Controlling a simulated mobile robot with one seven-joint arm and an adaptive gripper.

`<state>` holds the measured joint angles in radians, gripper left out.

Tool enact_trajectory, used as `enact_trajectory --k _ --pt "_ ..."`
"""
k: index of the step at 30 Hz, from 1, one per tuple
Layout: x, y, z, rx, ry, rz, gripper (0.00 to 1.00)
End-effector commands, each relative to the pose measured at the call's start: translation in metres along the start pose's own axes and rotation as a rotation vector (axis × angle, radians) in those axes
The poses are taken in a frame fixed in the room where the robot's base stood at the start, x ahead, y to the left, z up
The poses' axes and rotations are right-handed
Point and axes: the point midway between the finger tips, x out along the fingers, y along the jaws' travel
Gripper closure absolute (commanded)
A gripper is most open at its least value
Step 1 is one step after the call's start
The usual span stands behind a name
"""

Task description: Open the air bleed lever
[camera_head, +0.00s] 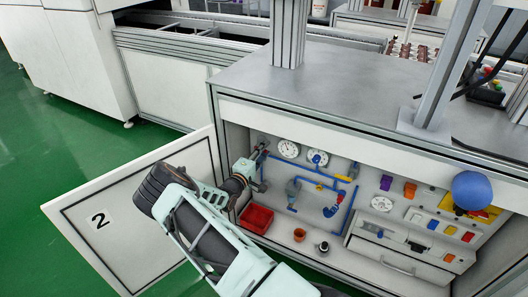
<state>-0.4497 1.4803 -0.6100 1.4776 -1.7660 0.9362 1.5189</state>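My gripper (261,150) reaches into the upper left of the open cabinet, close to the left end of the blue pipework (306,178). Its fingers are small and dark here, and I cannot tell whether they are open or touching anything. Small yellow parts (343,178) sit on the pipes to the right, apart from my gripper. A blue and red fitting (333,210) is lower on the pipework. I cannot tell which part is the air bleed lever; it may be hidden behind my gripper.
Two round gauges (289,149) are above the pipes. The open door (140,215) marked 2 is left of my arm. A drawer unit (400,255) and a blue ball (472,190) are at right.

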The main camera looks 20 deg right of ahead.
Motion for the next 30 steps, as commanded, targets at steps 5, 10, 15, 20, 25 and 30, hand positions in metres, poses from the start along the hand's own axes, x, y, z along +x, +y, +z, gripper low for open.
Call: enact_trajectory --k 5,10,15,20,25,30 --pt "0.000 0.000 0.000 0.000 0.000 0.000 0.92" --pt "0.000 0.000 0.000 0.000 0.000 0.000 1.00" --pt "0.000 0.000 0.000 -0.004 0.000 0.000 1.00" --pt "0.000 0.002 0.000 -0.036 0.000 0.000 1.00" --pt "0.000 0.006 0.000 -0.119 0.000 0.001 1.00" --pt "0.000 0.011 -0.001 -0.253 -0.001 0.001 1.00"
